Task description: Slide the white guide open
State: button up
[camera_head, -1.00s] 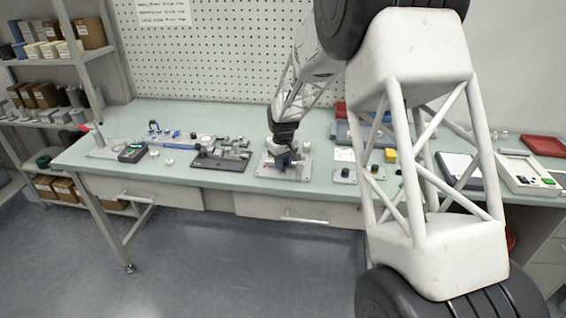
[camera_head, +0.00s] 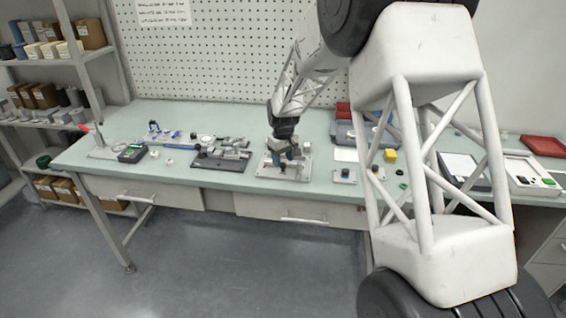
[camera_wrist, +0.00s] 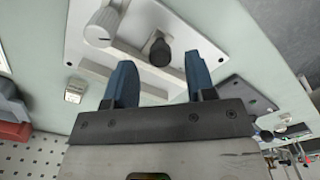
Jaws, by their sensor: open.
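The fixture plate (camera_head: 265,171) stands at the middle of the bench, with my gripper (camera_head: 291,156) right over it. In the wrist view the pale plate (camera_wrist: 215,52) bears a large light-grey knob (camera_wrist: 103,25), a black knob (camera_wrist: 160,52) and pale rails (camera_wrist: 125,50). The white guide seems to be among these rails, but I cannot tell which piece slides. My gripper's blue fingers (camera_wrist: 159,62) are open. The black knob shows between the fingertips, with a gap on each side; I cannot tell whether the fingers reach down around it.
A dark fixture (camera_head: 222,160) stands left of the plate. A small plate with knobs (camera_head: 345,175) and a yellow block (camera_head: 390,155) stand to the right. Farther right are a red tray (camera_head: 543,145) and a white tray (camera_head: 528,177). The bench front is mostly clear.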

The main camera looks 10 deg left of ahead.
aim_at(283, 164)
jog(key=shift+r, duration=2.9)
jog(key=shift+d, duration=0.1)
jog(key=shift+s+d+r, duration=0.15)
jog(key=shift+r, duration=0.1)
jog(key=s+d+r+m+t, duration=0.1)
jog(key=s+d+r+m, duration=0.1)
jog(key=s+d+r, duration=0.8)
jog(key=s+d+r+m, duration=0.3)
jog(key=s+d+r, duration=0.3)
jog(key=s+d, duration=0.6)
jog(key=s+d+m, duration=0.1)
jog(key=s+d, duration=0.2)
jog(key=s, duration=0.6)
jog(key=s+d+f+m+t, duration=0.1)
jog(key=s+d, duration=0.2)
jog(key=s, duration=0.7)
jog(key=s+d+f+m, duration=0.1)
jog(key=s+d, duration=0.3)
jog(key=s, duration=0.6)
jog(key=shift+m+t, duration=0.3)
jog(key=shift+m, duration=0.3)
